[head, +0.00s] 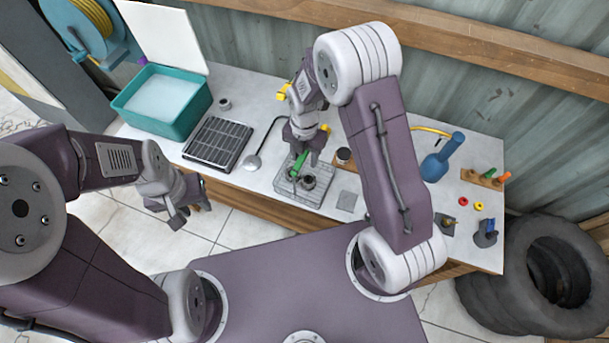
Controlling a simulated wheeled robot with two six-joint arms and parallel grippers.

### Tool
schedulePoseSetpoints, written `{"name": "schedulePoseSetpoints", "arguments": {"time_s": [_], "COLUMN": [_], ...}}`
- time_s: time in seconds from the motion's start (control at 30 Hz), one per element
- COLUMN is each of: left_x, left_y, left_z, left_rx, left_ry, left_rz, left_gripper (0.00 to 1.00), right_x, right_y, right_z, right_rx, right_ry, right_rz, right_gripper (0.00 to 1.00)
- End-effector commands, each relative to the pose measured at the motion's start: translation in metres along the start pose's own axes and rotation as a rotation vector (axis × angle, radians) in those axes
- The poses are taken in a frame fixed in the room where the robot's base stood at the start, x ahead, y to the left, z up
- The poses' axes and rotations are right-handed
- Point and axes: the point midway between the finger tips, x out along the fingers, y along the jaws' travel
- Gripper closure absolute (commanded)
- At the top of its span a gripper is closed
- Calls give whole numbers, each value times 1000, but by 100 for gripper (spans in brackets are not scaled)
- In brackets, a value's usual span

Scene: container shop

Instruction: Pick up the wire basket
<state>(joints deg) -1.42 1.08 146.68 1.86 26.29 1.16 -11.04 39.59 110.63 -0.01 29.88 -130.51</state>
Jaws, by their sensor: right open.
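The wire basket (286,191) is a shallow, see-through grey mesh tray on the white bench top, near its front edge. A green item (299,166) and a small dark round part (308,182) show inside its outline. My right gripper (305,158) is open and points down just over the basket's back part, close to the green item. I cannot tell whether it touches the basket. Its fingers partly hide the basket's back rim. My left gripper (190,212) hangs in front of the bench, left of the basket and well apart from it, with its fingers apart and empty.
A teal tub (165,128) and a dark slatted rack (218,145) stand left of the basket, with a ladle (254,162) between. Right of it are a dark jar (343,158), a grey plate (347,200) and a blue bottle (440,160). Tyres (545,275) lie at far right.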

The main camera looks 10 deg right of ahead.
Motion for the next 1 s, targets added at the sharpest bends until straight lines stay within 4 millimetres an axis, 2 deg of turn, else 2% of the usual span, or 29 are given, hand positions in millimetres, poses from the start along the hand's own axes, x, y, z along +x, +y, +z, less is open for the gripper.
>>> {"name": "schedulePoseSetpoints", "arguments": {"time_s": [0.13,0.33,0.4,0.5,1.0], "left_x": [-3,-2,-2,-2,-2], "left_y": [0,0,0,0,0], "left_z": [0,0,0,0,0], "left_rx": [0,0,0,0,0], "left_ry": [0,0,0,0,0], "left_rz": [0,0,0,0,0], "left_gripper": [64,64,64,64,64], "right_x": [14,16,16,16,15], "right_y": [0,1,1,1,1], "right_z": [0,0,0,0,0], "right_rx": [0,0,0,0,0], "right_ry": [0,-2,-2,-1,-2], "right_rz": [0,2,2,2,2], "right_gripper": [56,56,76,100,100]}}
